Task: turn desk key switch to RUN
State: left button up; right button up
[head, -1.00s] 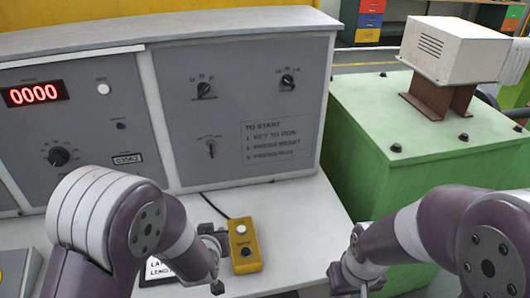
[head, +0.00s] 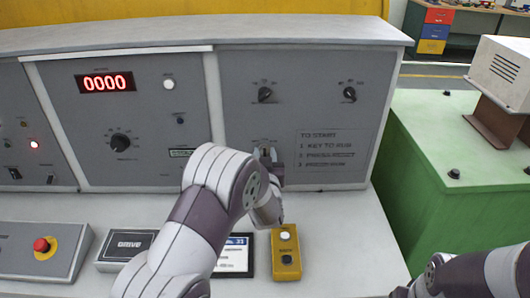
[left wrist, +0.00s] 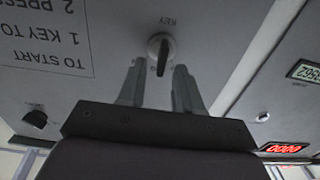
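The key switch (left wrist: 161,47) is a round metal lock with a dark key bar, under a KEY label on the grey desk panel, seen upside down in the left wrist view. My left gripper (left wrist: 157,72) is open, its two fingers pointing at the switch, with the key's lower end near the gap between the tips. I cannot tell whether they touch it. In the head view my left gripper (head: 268,156) is at the panel and largely covers the switch. My right arm is at the lower right; its gripper (head: 402,292) is barely in frame.
Two black selector knobs (head: 265,94) (head: 349,93) sit above the switch, and a TO START notice (head: 330,149) is to its right. A yellow button box (head: 286,252) stands on the desk below. A red emergency button (head: 42,246) is at left. A green cabinet (head: 440,150) stands right.

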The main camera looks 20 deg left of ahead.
pick_arm(q)
jog(key=shift+w+f, duration=0.1)
jog(key=shift+w, duration=0.25)
jog(key=shift+s, duration=0.1)
grip_shut()
jog(key=m, duration=0.4)
jog(key=shift+d, duration=0.2)
jog(key=m, duration=0.4)
jog(key=shift+w+d+m, duration=0.2)
jog(key=shift+d+m, duration=0.05)
jog(key=shift+m, duration=0.15)
dwell(0.3)
